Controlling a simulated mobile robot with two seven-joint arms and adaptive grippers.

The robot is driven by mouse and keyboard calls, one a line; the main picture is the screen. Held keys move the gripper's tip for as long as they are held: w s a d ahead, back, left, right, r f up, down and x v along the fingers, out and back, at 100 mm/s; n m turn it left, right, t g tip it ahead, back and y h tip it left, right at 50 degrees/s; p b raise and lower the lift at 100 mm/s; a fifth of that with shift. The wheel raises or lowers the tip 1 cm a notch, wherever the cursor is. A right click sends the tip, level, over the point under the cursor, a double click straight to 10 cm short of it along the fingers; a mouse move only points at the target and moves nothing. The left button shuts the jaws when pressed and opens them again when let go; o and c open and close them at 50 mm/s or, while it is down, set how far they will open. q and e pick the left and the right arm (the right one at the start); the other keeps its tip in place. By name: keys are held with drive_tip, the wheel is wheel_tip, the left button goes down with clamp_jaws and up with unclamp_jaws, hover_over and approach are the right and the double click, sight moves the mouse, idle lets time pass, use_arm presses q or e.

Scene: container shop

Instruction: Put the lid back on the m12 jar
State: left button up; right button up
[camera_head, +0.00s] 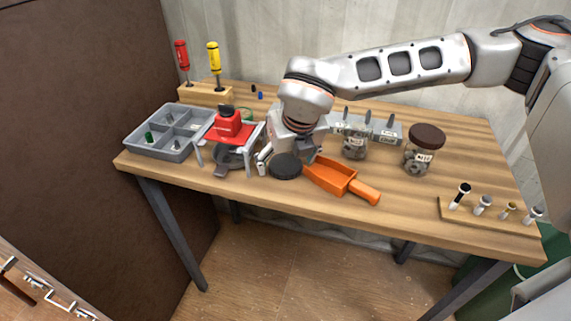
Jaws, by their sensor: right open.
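A dark round lid (286,166) lies flat on the table near the front edge. My right gripper (285,160) is open and low over the table, with its fingers around or just behind the lid; I cannot tell whether they touch it. An open-topped glass jar (355,147) with grey contents stands to the right, behind the orange scoop. A second glass jar (420,161) with a brown lid on it stands further right. Both jars carry labels too small to read surely. My left gripper is not in view.
An orange scoop (341,178) lies close right of the lid. A red-topped stand (227,125) is close on the left, beside a grey compartment tray (165,151). A grey rack (385,132) stands behind the open jar. A wooden strip with several bolts (486,218) lies front right.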

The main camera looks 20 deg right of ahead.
sight(287, 166)
drive_tip(key=c, duration=0.9)
drive_tip(key=shift+r, duration=0.1)
wheel_tip(287, 166, up, 20)
drive_tip(key=p, duration=0.1)
